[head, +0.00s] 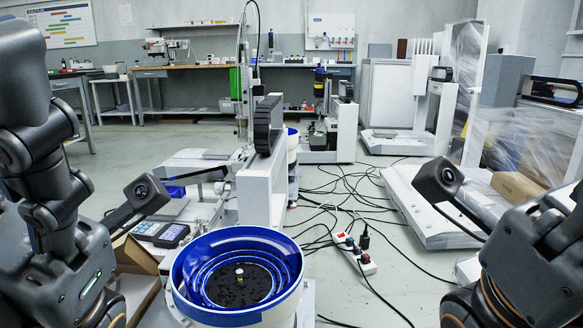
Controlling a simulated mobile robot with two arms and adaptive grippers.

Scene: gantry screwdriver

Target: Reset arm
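My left arm comes in along the left edge, its upper links raised and its wrist low, with a small camera on a bracket sticking out toward the middle. My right arm shows at the lower right, with a similar camera reaching toward the middle. The fingers of both grippers are outside the picture, so I cannot see what they hold. The gantry screwdriver (243,95) stands upright behind a blue-rimmed bowl feeder (238,232). Small dark parts lie in the bowl. Neither arm visibly touches the machine.
An open cardboard box (132,254) sits beside the feeder at the left. A control box with a screen (170,235) lies behind it. A power strip (354,253) and tangled black cables (330,195) cover the floor at centre right. A white machine base (430,207) stands at right.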

